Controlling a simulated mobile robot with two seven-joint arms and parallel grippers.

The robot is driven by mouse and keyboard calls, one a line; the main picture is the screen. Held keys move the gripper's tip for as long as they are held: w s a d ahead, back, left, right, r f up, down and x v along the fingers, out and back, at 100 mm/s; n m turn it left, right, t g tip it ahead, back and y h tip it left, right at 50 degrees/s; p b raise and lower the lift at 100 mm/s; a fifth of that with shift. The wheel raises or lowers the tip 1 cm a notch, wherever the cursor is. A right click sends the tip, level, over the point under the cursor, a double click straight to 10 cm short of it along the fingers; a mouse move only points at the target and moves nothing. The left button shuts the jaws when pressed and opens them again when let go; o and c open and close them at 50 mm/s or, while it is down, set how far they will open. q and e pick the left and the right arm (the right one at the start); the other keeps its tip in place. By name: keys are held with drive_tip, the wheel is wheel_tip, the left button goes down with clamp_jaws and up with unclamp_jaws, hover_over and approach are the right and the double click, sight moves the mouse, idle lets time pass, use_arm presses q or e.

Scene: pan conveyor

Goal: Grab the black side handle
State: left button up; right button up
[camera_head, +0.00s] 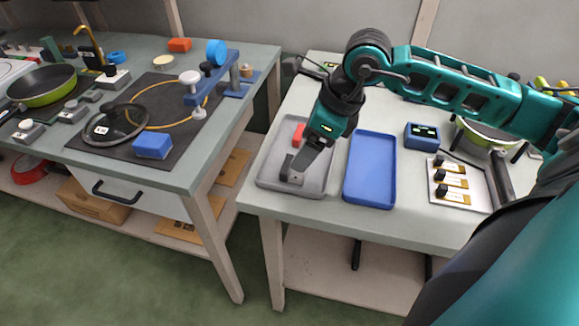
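Several black handles are in view, and I cannot tell for certain which one is the side handle. A black bar handle (115,193) is on the front of the white drawer under the left table. A dark handle (502,180) points toward the front from the green pan (490,133) on the right table. My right gripper (295,172) points down at the grey tray (266,178), well away from both handles. Whether its fingers are open or shut is unclear. My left gripper is not in view.
A blue tray (370,170) lies beside the grey tray, which has a red block (299,134) in it. A glass lid (115,124), a blue block (153,145) and another green pan (42,85) are on the left table. A gap separates the two tables.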

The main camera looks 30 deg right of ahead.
sight(293, 171)
drive_tip(key=shift+w+x, duration=0.15)
drive_tip(key=shift+x, duration=1.4)
drive_tip(key=shift+w+x, duration=0.15)
drive_tip(key=shift+x, duration=1.45)
drive_tip(key=shift+a+r, duration=0.1)
drive_tip(key=c, duration=0.8)
drive_tip(key=shift+r, duration=0.15)
drive_tip(key=shift+c, duration=0.2)
